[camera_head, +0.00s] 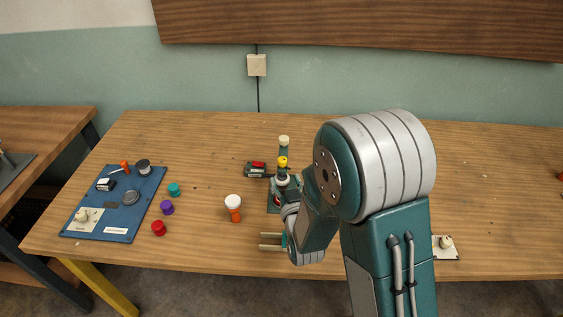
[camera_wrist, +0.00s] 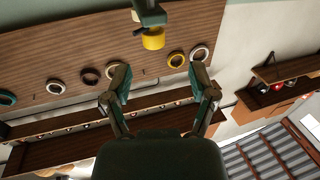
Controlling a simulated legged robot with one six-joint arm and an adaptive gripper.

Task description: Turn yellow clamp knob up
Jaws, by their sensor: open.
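The yellow clamp knob (camera_head: 282,161) sits on a dark teal stand near the middle of the table. In the wrist view the yellow knob (camera_wrist: 153,39) is at the top centre, beneath a dark teal clamp part (camera_wrist: 150,12). My gripper (camera_head: 270,241) is open and empty, near the table's front edge, in front of the stand, with its fingers toward the left. In the wrist view my gripper (camera_wrist: 160,80) has its two fingers well apart, and the knob appears above the gap between them, not touched. My arm hides part of the stand.
An orange item with a white top (camera_head: 233,203) stands left of the stand. A small device with a red top (camera_head: 256,169) lies behind it. A blue board (camera_head: 129,215) and several coloured caps are at left. The table is clear at back left.

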